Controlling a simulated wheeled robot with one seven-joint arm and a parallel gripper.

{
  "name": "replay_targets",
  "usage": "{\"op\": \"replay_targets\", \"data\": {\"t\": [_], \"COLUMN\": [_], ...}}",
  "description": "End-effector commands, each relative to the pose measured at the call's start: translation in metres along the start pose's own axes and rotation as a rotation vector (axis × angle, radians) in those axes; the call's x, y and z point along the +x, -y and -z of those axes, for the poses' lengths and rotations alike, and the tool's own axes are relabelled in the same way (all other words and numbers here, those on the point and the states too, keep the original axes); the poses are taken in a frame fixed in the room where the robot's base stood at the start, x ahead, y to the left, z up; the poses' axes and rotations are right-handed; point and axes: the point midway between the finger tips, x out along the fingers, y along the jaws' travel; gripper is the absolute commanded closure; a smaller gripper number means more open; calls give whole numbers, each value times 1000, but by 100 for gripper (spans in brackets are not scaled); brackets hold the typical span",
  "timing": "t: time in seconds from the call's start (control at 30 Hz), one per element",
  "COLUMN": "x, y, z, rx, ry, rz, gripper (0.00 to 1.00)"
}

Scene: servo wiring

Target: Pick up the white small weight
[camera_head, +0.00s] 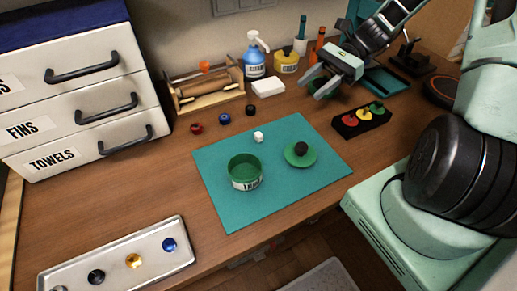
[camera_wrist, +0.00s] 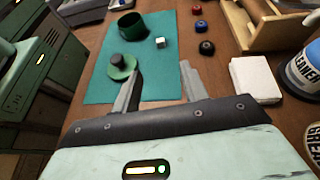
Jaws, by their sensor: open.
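The white small weight (camera_head: 258,136) stands on the teal mat (camera_head: 225,208), behind the green tin. In the wrist view the weight (camera_wrist: 160,42) lies on the mat, ahead of my fingers and apart from them. My gripper (camera_head: 318,88) is at the back right, above the table and right of the white block. In the wrist view my gripper (camera_wrist: 160,80) is open, with nothing between its fingers.
The green tin (camera_head: 245,172) and the green lid with a dark knob (camera_head: 301,154) are on the mat. Red, blue and black pieces (camera_head: 224,118) stand behind it. A tray of coloured pieces (camera_head: 361,121) is at right. A metal tray (camera_head: 120,264) is front left.

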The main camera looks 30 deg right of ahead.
Motion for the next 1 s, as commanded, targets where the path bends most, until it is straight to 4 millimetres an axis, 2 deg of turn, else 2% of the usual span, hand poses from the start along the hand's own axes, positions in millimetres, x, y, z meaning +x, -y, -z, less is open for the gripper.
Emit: {"op": "replay_targets", "data": {"t": [0.03, 0.17, 0.63, 1.0], "x": [-3, 0, 93, 126], "y": [0, 0, 2, 1], "z": [8, 9, 5, 5], "rx": [15, 30, 28, 29], "ry": [16, 32, 30, 30], "rz": [21, 34, 29, 31], "gripper": [56, 56, 56, 56]}}
